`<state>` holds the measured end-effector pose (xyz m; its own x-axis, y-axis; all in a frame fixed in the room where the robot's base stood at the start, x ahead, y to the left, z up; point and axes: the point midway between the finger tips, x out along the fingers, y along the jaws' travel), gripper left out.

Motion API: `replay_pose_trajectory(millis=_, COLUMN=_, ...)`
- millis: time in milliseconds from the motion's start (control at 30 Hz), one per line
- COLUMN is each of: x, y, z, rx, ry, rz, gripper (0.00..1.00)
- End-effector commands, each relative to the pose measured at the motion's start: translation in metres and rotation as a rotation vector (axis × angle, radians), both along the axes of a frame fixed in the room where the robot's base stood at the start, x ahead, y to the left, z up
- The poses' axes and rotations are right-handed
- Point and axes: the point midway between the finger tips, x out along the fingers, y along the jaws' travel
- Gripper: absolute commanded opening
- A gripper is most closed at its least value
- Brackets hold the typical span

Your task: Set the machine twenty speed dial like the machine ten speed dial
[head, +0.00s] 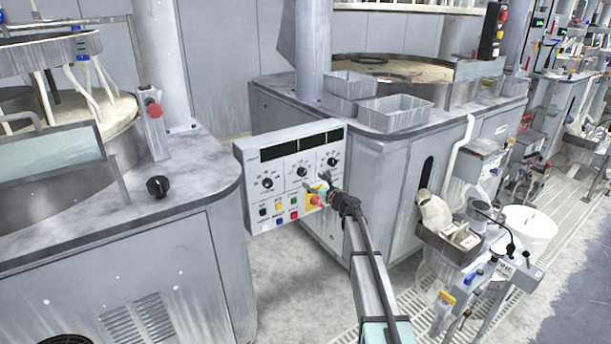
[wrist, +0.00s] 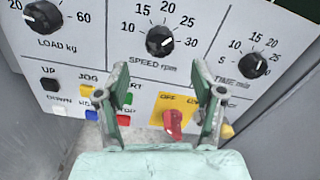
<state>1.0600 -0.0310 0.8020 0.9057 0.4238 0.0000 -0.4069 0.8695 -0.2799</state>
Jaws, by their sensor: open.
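A grey control panel (head: 243,178) hangs between two machines in the head view. Its middle dial, labelled SPEED rpm, is a black knob (wrist: 159,40) in the wrist view; it also shows in the head view (head: 301,171). Its scale runs from about 10 to 30, and its exact setting is too small to read surely. I cannot tell whether this panel belongs to machine ten or twenty. My gripper (wrist: 160,72) is open and empty, its fingertips just below the speed dial in the picture. In the head view my gripper (head: 325,190) is in front of the panel's lower right.
A LOAD kg dial (wrist: 43,17) and a TIME min dial (wrist: 252,65) flank the speed dial. Push buttons (wrist: 88,92) and a red switch on a yellow plate (wrist: 173,123) lie below. A loose-looking black knob (head: 158,186) stands on the left machine's top.

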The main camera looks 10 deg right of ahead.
Motion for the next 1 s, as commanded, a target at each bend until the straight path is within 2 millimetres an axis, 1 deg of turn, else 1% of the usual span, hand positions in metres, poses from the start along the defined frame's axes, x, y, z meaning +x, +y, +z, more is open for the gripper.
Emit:
replay_pose_trajectory(millis=33, x=0.014, y=0.005, z=0.001, rx=0.0, ry=-0.001, rz=0.001, gripper=0.68)
replay_pose_trajectory(millis=100, x=0.025, y=0.01, z=0.0, rx=0.0, ry=0.0, rz=0.0, gripper=0.68)
replay_pose_trajectory(millis=300, x=0.048, y=0.022, z=0.0, rx=0.001, ry=0.0, rz=0.001, gripper=0.68)
replay_pose_trajectory(millis=500, x=0.057, y=0.027, z=0.0, rx=0.001, ry=0.0, rz=0.0, gripper=0.68)
replay_pose_trajectory(millis=800, x=0.058, y=0.027, z=0.0, rx=0.0, ry=0.0, rz=0.0, gripper=0.68)
replay_pose_trajectory(millis=867, x=0.058, y=0.027, z=0.0, rx=0.0, ry=0.0, rz=0.0, gripper=0.47)
replay_pose_trajectory(millis=900, x=0.058, y=0.027, z=0.0, rx=0.0, ry=0.0, rz=0.0, gripper=0.33)
replay_pose_trajectory(millis=967, x=0.058, y=0.027, z=0.0, rx=0.0, ry=0.0, rz=0.0, gripper=0.11)
replay_pose_trajectory(millis=1000, x=0.058, y=0.027, z=0.0, rx=0.0, ry=0.0, rz=0.0, gripper=0.08)
